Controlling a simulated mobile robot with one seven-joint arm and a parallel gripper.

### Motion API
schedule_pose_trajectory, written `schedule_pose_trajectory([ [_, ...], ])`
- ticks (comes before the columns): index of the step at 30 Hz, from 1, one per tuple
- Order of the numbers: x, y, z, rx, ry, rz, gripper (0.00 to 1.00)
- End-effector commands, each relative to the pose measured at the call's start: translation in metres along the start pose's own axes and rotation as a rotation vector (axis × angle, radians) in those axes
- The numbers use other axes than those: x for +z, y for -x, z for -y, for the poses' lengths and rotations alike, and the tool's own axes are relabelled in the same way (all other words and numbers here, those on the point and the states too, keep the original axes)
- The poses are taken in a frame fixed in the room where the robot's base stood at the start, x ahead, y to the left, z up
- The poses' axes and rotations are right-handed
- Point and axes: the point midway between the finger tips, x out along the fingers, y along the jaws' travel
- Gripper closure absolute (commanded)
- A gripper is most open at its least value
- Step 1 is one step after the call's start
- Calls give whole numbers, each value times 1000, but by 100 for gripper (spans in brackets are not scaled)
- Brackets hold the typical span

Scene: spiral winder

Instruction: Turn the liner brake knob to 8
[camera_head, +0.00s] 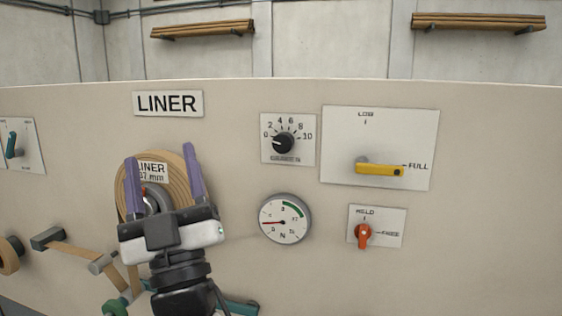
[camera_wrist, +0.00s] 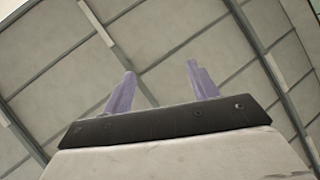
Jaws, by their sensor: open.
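The liner brake knob (camera_head: 283,143) is a black round knob on a pale square plate (camera_head: 267,153) with a dial marked from 0 to 10. Its white pointer mark faces left, near 0. My gripper (camera_head: 160,160) is open and empty, to the left of the knob and apart from it. Its purple fingers point up, in front of the liner roll (camera_head: 177,170). The wrist view shows the two fingers (camera_wrist: 158,82) spread, with only the ceiling beyond them. The knob is not in the wrist view.
A round gauge (camera_head: 285,219) marked N sits below the knob. Right of it are a yellow lever (camera_head: 380,169) at FULL and an orange knob (camera_head: 363,234) marked HOLD and FREE. A LINER sign (camera_head: 168,103) is above the roll. The panel around the knob is clear.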

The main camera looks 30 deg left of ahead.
Motion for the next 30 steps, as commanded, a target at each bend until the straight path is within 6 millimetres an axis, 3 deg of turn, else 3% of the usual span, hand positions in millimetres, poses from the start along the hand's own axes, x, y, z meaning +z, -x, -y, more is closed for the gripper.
schedule_pose_trajectory([
  [3, 46, 6, -31, 124, 73, 207, 41],
  [7, 83, 19, -69, 276, 111, 409, 41],
  [12, 108, 39, -102, 422, 116, 575, 41],
  [16, 114, 46, -112, 468, 113, 625, 41],
  [23, 127, 27, -125, 475, 114, 632, 41],
  [30, 155, -11, -149, 474, 115, 632, 41],
])
